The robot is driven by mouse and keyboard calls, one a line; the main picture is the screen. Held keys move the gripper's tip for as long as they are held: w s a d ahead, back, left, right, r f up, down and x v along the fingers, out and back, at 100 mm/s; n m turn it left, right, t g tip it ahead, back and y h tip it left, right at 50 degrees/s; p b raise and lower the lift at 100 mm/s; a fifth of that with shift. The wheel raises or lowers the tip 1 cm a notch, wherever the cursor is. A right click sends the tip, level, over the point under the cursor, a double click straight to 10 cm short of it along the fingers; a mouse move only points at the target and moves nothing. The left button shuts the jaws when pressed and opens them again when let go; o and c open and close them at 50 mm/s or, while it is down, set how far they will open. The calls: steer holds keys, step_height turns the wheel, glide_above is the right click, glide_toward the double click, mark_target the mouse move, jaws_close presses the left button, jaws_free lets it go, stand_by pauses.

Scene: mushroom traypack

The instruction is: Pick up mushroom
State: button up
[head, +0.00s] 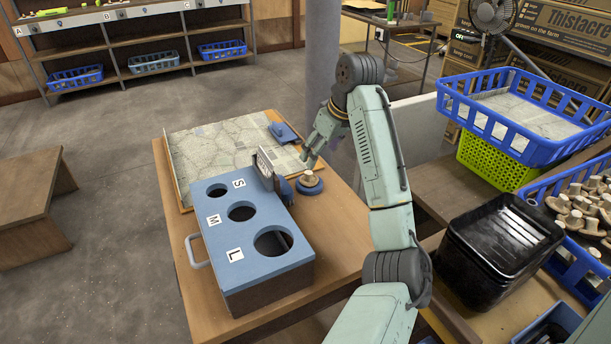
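A pale mushroom (308,177) with a brownish cap sits on the round blue plate (309,188) of a small scale at the table's right side. My gripper (308,160) points down just above this mushroom. Its fingers look apart with nothing held between them, and I see no clear contact with the mushroom. More mushrooms (580,212) are heaped in a blue crate at the right edge, partly cut off by the picture.
A blue sizing box (222,243) with holes marked S, M and L stands left of the scale's display (265,163). A map-covered board (215,150) lies behind it. Black trays (500,245) are stacked at right. Blue and green crates (490,165) stand behind them.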

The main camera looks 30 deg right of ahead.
mark_target(309, 173)
steer(key=x, duration=0.3)
steer(key=shift+a+f+p, duration=0.1)
steer(key=shift+f+p, duration=0.15)
steer(key=shift+p, duration=0.05)
steer(key=shift+a+p+x, duration=0.2)
steer(key=shift+p+x, duration=0.3)
steer(key=shift+x, duration=0.9)
steer(key=shift+a+p+x, duration=0.15)
steer(key=shift+p+x, duration=0.35)
steer(key=shift+x, duration=0.85)
steer(key=shift+c, duration=0.2)
steer(key=c, duration=0.9)
